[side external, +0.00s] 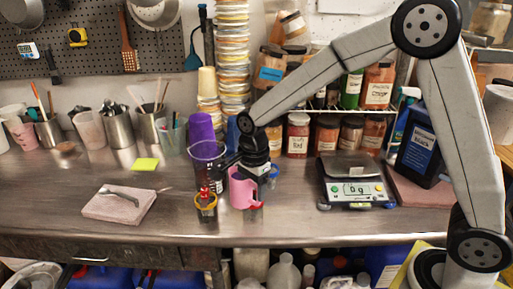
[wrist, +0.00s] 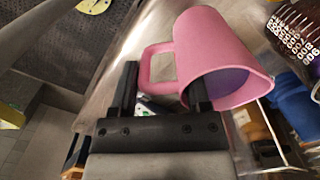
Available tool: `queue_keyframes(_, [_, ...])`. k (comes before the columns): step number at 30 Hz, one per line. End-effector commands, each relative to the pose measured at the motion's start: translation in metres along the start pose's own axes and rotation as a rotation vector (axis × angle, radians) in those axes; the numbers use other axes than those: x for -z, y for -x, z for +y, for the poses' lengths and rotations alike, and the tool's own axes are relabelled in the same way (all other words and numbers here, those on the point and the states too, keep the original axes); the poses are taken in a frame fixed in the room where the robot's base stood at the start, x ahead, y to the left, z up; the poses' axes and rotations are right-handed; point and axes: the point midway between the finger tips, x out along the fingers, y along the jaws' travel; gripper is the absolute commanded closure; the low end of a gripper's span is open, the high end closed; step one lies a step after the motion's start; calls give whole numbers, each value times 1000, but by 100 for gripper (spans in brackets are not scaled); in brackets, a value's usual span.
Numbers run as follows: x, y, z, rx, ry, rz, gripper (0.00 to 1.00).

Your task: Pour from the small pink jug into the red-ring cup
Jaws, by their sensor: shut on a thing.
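The small pink jug (side external: 243,193) is at my gripper (side external: 248,172), near the front of the steel bench. In the wrist view the jug (wrist: 205,45) has its mouth toward the lower right and looks purple inside. My gripper (wrist: 165,88) is shut on the jug at its handle side, with the handle between the fingers. A small cup (side external: 206,212) with yellow and red near its top stands just left of the jug. I cannot make out clearly whether its ring is red. No liquid stream shows.
A large clear cup (side external: 207,152) with a purple cup (side external: 200,127) stands behind on the left. A scale (side external: 354,190) reading 0 g is to the right. A pink cloth (side external: 120,205) lies left, with bare bench between.

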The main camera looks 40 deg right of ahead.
Motion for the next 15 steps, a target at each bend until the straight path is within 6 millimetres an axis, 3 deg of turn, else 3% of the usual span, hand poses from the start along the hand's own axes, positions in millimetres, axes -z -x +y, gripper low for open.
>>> queue_keyframes(15, [1,4,0,-11,-2,-225,100])
